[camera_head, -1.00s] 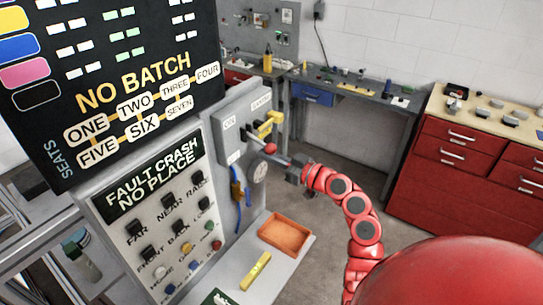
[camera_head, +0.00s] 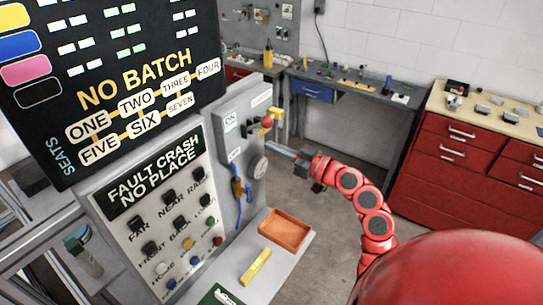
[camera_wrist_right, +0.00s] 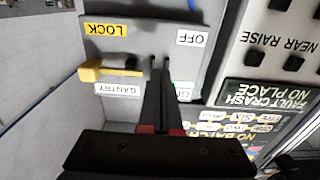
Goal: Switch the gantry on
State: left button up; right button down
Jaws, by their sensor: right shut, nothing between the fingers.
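The grey switch box (camera_head: 222,112) is on the side of the control panel. Its lever has a red knob (camera_head: 267,122), which now stands high, level with the ON label (camera_head: 230,121). The OFF label (camera_head: 235,155) is below; it also shows in the upside-down right wrist view (camera_wrist_right: 191,38). My right gripper (camera_head: 272,147) is shut and empty just below the knob; I cannot tell if it touches the lever. Its fingers (camera_wrist_right: 160,65) lie in front of the box and partly cover the ON label in the wrist view. My left gripper is not in view.
A yellow handle (camera_wrist_right: 92,71) sticks out beside the GANTRY label, close to my fingers. An orange tray (camera_head: 285,232) and yellow bar (camera_head: 256,267) lie on the ledge. Red drawers (camera_head: 450,175) stand at right.

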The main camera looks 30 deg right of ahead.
jog(key=v, duration=0.6)
jog(key=shift+s+d, duration=0.15)
jog(key=shift+s, duration=0.2)
dwell(0.3)
